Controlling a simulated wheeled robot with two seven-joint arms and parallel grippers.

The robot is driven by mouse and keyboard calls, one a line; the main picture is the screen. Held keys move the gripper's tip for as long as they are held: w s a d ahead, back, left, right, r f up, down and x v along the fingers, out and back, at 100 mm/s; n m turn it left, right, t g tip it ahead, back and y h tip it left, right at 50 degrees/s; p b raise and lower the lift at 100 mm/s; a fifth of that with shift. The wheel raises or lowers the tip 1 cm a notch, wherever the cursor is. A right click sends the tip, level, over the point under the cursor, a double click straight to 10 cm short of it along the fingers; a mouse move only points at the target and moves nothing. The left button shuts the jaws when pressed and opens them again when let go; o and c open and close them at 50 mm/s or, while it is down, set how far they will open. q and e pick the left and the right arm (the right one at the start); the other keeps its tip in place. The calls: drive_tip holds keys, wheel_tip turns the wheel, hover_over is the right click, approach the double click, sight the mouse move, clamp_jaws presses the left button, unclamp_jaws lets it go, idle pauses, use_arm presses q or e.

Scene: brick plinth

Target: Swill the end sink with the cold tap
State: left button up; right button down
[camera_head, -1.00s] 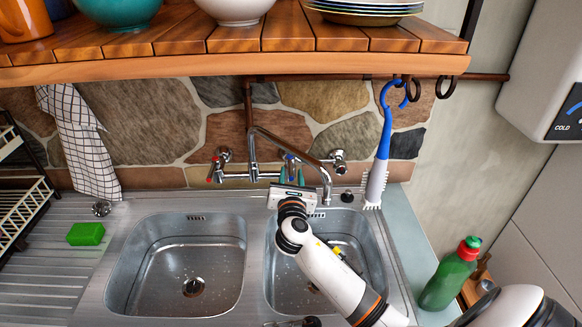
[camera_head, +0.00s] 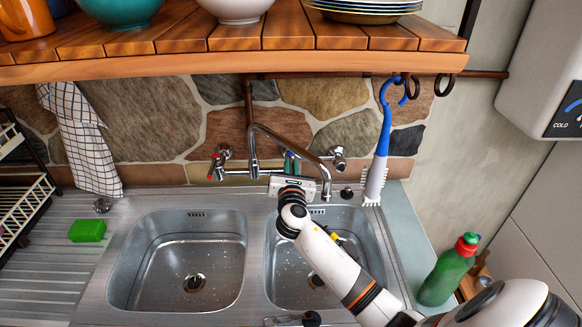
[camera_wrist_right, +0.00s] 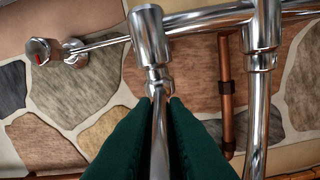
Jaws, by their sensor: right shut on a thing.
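The chrome mixer tap (camera_head: 253,148) is fixed to the stone wall, its spout bent over the right-hand, end sink (camera_head: 352,219). My right gripper (camera_head: 290,166) is at the tap, just right of its upright pipe. In the right wrist view its green fingers (camera_wrist_right: 158,102) are shut on a slim chrome tap lever (camera_wrist_right: 159,135). A tap fitting with a red mark (camera_wrist_right: 40,50) stands to the left there. A yellow bit (camera_head: 338,238) shows in the end sink, partly behind my arm. I see no water stream. My left gripper is not in view.
The left sink (camera_head: 140,244) is empty, with specks. A green sponge (camera_head: 87,231) lies on the drainer. A blue-handled brush (camera_head: 381,150) hangs at the right. A green bottle (camera_head: 446,273) stands near my forearm. A wooden shelf (camera_head: 230,62) overhangs the tap.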

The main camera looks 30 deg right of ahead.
drive_tip(key=shift+s+d+r+n+t+y+p, duration=0.15)
drive_tip(key=shift+d+n+t+y+p, duration=0.1)
drive_tip(key=shift+n+t+y+p, duration=0.25)
drive_tip(key=shift+d+f+n+y, duration=0.2)
drive_tip(key=shift+n+y, duration=0.1)
drive_tip(key=shift+y, duration=0.3)
drive_tip(key=shift+a, duration=0.1)
drive_tip(key=c, duration=1.5)
unclamp_jaws()
drive_tip(key=shift+o, duration=0.2)
drive_tip(key=shift+s, duration=0.1)
drive_tip(key=b+v, duration=0.1)
drive_tip(key=v, duration=1.1)
drive_tip(key=shift+b, duration=0.4)
drive_tip(key=shift+f, duration=0.1)
